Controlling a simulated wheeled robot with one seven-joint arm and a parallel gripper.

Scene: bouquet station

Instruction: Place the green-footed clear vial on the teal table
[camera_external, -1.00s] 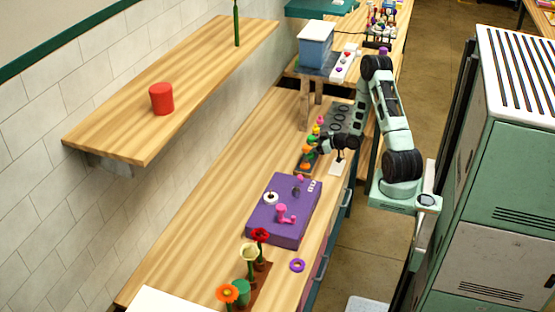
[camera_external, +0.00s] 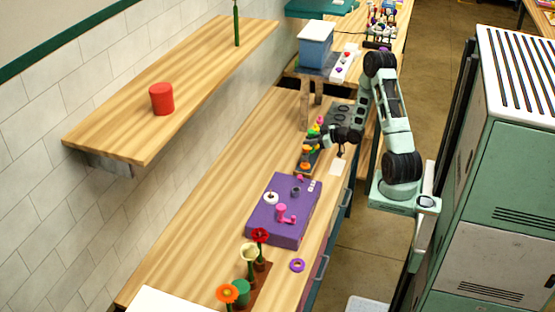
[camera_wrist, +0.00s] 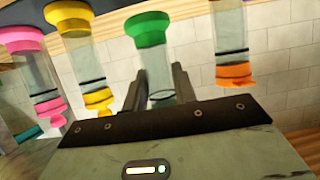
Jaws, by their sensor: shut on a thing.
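The green-footed clear vial (camera_wrist: 153,65) is between the two fingers of my gripper (camera_wrist: 160,85) in the wrist view, with its wide green end at the top of the picture. My gripper is shut on it. In the external view my gripper (camera_external: 325,142) is over the row of coloured vials on the wooden counter; the held vial is small there, and I cannot tell whether it is clear of its place. A teal table (camera_external: 310,9) shows at the top of the external view, beyond the blue bin.
In the wrist view, pink (camera_wrist: 38,75), yellow (camera_wrist: 85,60) and orange (camera_wrist: 232,45) vials flank the held one. A blue bin (camera_external: 316,48) stands on a raised stand behind the row. A purple board (camera_external: 270,225) lies nearer on the counter. A wooden shelf (camera_external: 200,75) is at left.

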